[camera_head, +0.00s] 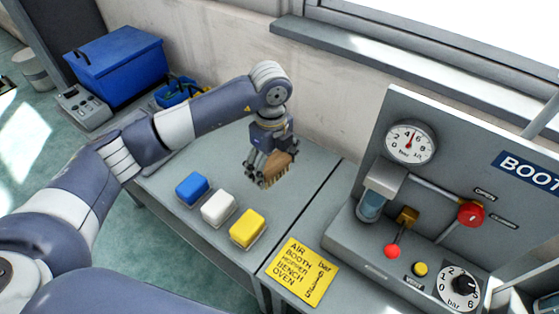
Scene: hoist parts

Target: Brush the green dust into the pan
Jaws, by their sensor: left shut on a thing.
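My left gripper (264,160) comes in from the left and points down over the grey bench. It is shut on a brown brush (274,170) with light tan bristles facing down. The brush is at or just above the bench top; I cannot tell if the bristles touch it. I cannot make out any green dust or a pan in this view. My right gripper is not in view.
A blue block (193,188), a white block (218,207) and a yellow block (247,228) stand in a row on the bench (178,160). A yellow note (300,272) lies in front of the gauge panel (450,135). A blue bin (115,65) stands back left.

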